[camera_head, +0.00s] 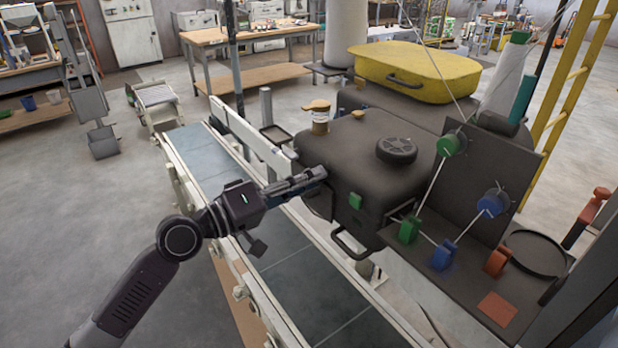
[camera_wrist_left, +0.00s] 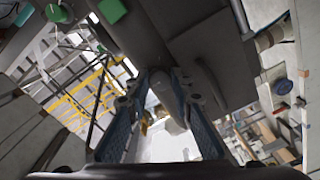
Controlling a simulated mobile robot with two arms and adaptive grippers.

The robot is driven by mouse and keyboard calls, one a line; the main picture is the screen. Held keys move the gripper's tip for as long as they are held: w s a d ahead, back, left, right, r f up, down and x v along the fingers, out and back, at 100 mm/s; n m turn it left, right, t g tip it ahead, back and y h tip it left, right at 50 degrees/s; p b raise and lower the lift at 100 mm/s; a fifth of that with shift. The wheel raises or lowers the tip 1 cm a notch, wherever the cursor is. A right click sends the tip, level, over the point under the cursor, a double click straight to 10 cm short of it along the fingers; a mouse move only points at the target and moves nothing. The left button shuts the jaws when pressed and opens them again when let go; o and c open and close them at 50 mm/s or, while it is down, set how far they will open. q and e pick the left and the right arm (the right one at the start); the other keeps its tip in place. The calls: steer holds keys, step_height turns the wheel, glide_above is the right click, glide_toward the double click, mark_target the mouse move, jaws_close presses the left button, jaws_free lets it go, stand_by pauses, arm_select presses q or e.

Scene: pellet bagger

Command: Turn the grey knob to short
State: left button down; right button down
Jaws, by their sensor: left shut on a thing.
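My left gripper (camera_head: 318,175) reaches in from the left over the conveyor, its fingertips at the left side of the dark machine body (camera_head: 375,145). In the left wrist view its two fingers (camera_wrist_left: 165,82) are closed on a narrow grey piece, which looks like the grey knob (camera_wrist_left: 167,92), standing out from the dark panel. The knob is hidden behind the gripper in the head view. I cannot read its marks or tell which setting it points to. My right gripper is not in view.
The conveyor belt (camera_head: 340,305) runs below my left arm. A green block (camera_head: 355,202) and a handle (camera_head: 352,250) stick out near the gripper. Green (camera_head: 409,230), blue (camera_head: 444,255) and orange (camera_head: 496,262) clips stand on a dark shelf at the right.

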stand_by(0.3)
arm_select(q)
steer(key=c, duration=1.7)
jaws_free()
steer(key=v, duration=1.2)
